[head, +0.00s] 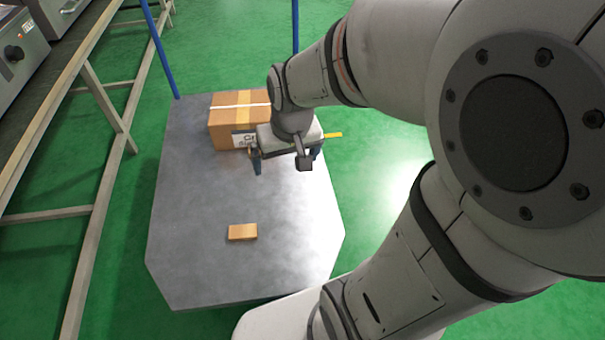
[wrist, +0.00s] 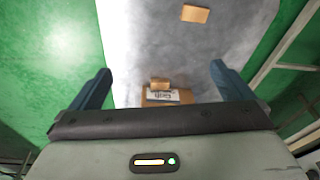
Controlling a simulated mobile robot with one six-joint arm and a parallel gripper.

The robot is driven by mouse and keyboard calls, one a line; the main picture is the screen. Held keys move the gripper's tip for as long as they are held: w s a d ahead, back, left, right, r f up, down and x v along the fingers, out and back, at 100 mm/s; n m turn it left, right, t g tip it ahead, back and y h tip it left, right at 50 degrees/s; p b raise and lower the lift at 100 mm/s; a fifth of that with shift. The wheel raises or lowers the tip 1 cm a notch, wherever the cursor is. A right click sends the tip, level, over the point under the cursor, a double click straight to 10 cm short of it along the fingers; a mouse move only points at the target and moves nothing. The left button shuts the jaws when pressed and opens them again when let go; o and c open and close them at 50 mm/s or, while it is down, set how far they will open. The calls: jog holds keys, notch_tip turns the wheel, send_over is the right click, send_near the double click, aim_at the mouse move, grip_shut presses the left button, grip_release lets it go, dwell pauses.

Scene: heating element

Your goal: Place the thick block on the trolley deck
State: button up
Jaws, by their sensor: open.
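The trolley deck (head: 190,255) is a grey platform with cut corners, and it also shows in the wrist view (wrist: 228,45). A small flat tan block (head: 242,232) lies alone on its near part and shows at the top of the wrist view (wrist: 195,14). A second small tan block (wrist: 159,84) shows in the wrist view in front of a labelled cardboard box; my gripper mostly hides this spot in the head view. I cannot tell which block is thicker. My gripper (head: 287,162) is open, pointing down over the deck near the box. Its fingers (wrist: 160,71) hold nothing.
The taped cardboard box (head: 225,118) stands on the far part of the deck, close to my gripper. Blue trolley posts (head: 160,50) rise at the far end. A metal-framed bench (head: 100,95) runs along the left. The middle of the deck is clear.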

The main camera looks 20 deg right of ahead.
jog(key=s+r+g, duration=0.1)
jog(key=s, duration=0.6)
jog(key=shift+s+d+r, duration=0.3)
jog(key=shift+d+r, duration=0.1)
jog(key=shift+d, duration=0.05)
